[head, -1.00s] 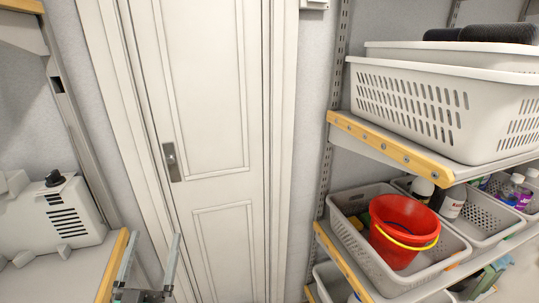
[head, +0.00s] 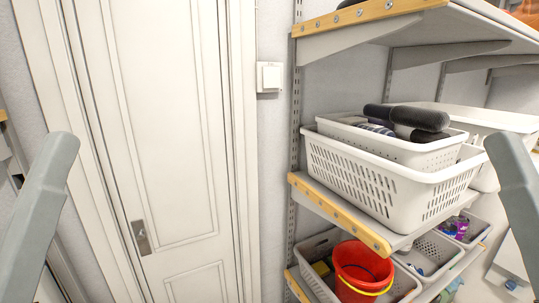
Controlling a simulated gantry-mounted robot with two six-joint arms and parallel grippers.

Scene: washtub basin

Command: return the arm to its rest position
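Two grey arm links of mine show in the head view, one rising at the left edge and one at the right edge. Both lean inward at their lower or upper ends and carry no visible fingers. Neither gripper is in view, so whether they are open or shut, or hold anything, is hidden.
A closed white door (head: 155,130) fills the left middle. Shelves on the right have a wooden front edge (head: 340,213), a white basket (head: 385,185) with dark rolled items (head: 420,117), and a red bucket (head: 362,265) in a lower basket. A light switch (head: 269,77) is beside the door.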

